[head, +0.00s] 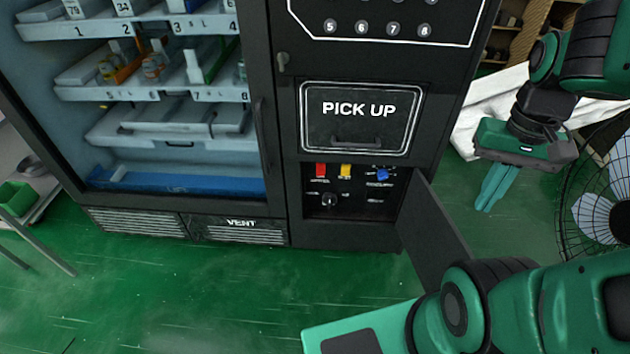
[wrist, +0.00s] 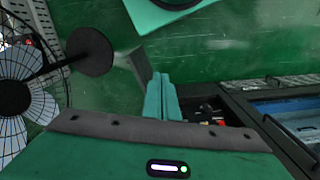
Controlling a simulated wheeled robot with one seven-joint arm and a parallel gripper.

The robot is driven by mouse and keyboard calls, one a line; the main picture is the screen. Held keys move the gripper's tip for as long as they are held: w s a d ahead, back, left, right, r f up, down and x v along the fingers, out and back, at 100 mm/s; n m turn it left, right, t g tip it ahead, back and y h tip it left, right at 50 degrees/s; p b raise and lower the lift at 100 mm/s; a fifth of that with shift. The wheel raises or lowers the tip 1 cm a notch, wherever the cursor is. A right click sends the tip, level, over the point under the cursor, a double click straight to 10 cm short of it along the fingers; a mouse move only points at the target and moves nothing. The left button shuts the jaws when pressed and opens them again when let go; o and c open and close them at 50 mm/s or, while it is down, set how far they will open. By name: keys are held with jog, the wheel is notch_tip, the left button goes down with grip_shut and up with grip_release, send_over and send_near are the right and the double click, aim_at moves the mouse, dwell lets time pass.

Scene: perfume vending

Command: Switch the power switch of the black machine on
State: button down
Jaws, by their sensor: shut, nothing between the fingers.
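The black machine (head: 288,190) is a vending machine on a green floor, with a "PICK UP" hatch. Below the hatch its lower compartment is open and shows a red switch (head: 320,170), a yellow switch (head: 346,171), a blue switch (head: 382,174) and a dark round knob (head: 328,200). The labels are too small to read, so I cannot tell which is the power switch. My gripper (head: 485,206) is shut and empty, pointing down, to the right of the compartment and apart from it. In the wrist view my gripper (wrist: 160,80) partly covers the compartment.
The compartment's door (head: 434,222) hangs open to the right, between the switches and my gripper. A fan (head: 596,205) stands at the right and also shows in the wrist view (wrist: 18,90). A white cloth (head: 480,112) lies behind my gripper. Floor in front is clear.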

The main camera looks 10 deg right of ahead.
aim_at(320, 175)
jog(key=w+d+f+n+t+h, duration=0.15)
jog(key=w+f+h, duration=0.35)
jog(key=w+f, duration=0.6)
jog(key=w+f+n+h, duration=0.3)
jog(key=w+f+h, duration=0.35)
jog(key=w, duration=0.85)
jog(key=w+a+f+n+t, duration=0.7)
jog(key=w+a+f+t, duration=0.1)
jog(key=w+a+f, duration=0.15)
jog(key=a+f+n+t+y, duration=0.6)
jog(key=a+f+n, duration=0.3)
jog(key=a, duration=0.5)
notch_tip(320, 175, down, 2)
jog(key=shift+a+f, duration=0.1)
jog(key=shift+a, duration=0.15)
jog(key=shift+w+y, duration=0.2)
jog(key=shift+y, duration=0.05)
jog(key=x, duration=1.3)
jog(key=shift+w+d, duration=0.15)
jog(key=shift+w, duration=0.25)
